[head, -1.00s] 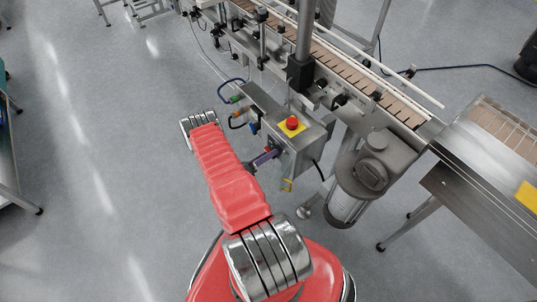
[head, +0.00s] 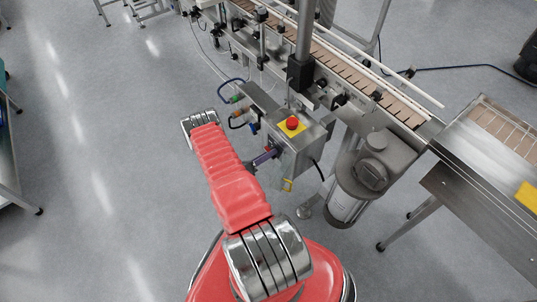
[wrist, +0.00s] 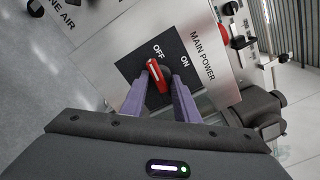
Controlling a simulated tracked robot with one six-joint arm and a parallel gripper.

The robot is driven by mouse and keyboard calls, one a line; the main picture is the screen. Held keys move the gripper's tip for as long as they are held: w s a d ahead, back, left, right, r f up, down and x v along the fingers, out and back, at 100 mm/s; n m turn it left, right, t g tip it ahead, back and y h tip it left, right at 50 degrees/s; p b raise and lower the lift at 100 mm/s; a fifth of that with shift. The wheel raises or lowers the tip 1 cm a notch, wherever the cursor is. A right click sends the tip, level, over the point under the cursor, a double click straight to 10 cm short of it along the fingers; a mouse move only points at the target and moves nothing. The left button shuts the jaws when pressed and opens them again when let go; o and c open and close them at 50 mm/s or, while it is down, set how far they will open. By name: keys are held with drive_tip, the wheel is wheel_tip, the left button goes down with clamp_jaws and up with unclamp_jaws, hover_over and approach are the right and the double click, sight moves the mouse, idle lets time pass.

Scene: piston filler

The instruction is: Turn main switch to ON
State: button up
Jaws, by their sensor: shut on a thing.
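The main switch is a red knob (wrist: 157,76) on a black plate (wrist: 133,66) marked OFF and ON, beside the words MAIN POWER, in the wrist view. The knob is turned toward the OFF label, with ON to its right. My gripper (wrist: 160,88) has its two purple fingers on either side of the knob and is shut on it. In the head view my gripper (head: 266,157) reaches the near side of the grey control box (head: 297,155). The knob is hidden there.
A red emergency button (head: 291,123) on a yellow plate tops the box. A motor (head: 371,172) and the conveyor (head: 365,75) stand to the right and behind. Cables hang at the box's left.

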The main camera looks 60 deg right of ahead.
drive_tip(key=shift+m, duration=0.5)
drive_tip(key=shift+c, duration=0.2)
drive_tip(key=m, duration=1.2)
drive_tip(key=shift+f+m, duration=0.15)
drive_tip(key=shift+m, duration=0.15)
drive_tip(key=shift+o, duration=0.2)
drive_tip(key=m, duration=0.4)
drive_tip(key=shift+m, duration=0.3)
drive_tip(key=o, duration=1)
drive_tip(key=shift+w+d, duration=0.1)
drive_tip(key=shift+w, duration=0.05)
drive_tip(key=shift+o, duration=0.2)
